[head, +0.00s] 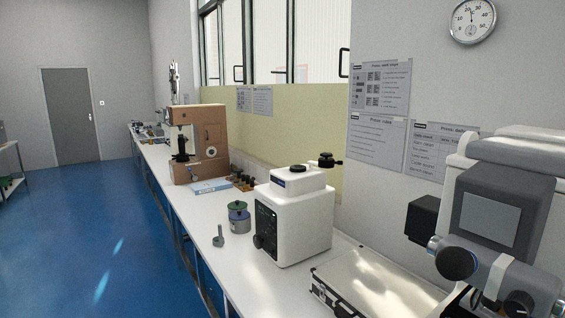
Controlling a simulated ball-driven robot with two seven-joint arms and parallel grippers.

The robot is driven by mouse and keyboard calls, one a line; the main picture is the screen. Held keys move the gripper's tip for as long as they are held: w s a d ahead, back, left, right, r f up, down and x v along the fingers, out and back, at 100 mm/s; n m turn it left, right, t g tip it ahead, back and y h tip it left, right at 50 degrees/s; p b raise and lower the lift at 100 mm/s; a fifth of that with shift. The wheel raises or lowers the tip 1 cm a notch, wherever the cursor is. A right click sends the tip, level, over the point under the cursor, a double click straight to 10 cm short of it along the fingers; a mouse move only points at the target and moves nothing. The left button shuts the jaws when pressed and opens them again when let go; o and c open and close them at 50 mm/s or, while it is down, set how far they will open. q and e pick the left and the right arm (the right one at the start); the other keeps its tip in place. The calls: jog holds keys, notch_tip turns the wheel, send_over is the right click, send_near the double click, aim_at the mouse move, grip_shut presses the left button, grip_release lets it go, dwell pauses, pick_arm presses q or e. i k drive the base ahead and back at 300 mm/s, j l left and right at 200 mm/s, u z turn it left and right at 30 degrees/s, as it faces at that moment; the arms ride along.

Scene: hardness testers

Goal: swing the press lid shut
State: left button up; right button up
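A white press (292,222) with a dark control panel and a black knob on its front stands on the long white bench, right of the middle. A white block with a black cap (298,169) is on its top. A black clamp-like part with a knob (326,161) stands up at the top's back right. I cannot tell from here which of these is the lid or how far open it is. Neither of my grippers is in view.
A shallow silver case (375,285) lies right of the press. A large white machine with black knobs (500,225) fills the right edge. Green-topped jars (238,217) and a small grey tool (218,237) stand left of the press. A brown tester (212,130) is farther back. Blue floor is free at left.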

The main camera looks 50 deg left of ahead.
aim_at(330, 164)
jog(key=u, duration=1.4)
jog(key=z, duration=0.85)
jog(key=j+z, duration=0.45)
jog(key=k+j+z, duration=0.1)
jog(key=j+z, duration=0.35)
jog(key=k+j+z, duration=0.2)
jog(key=j+z, duration=0.25)
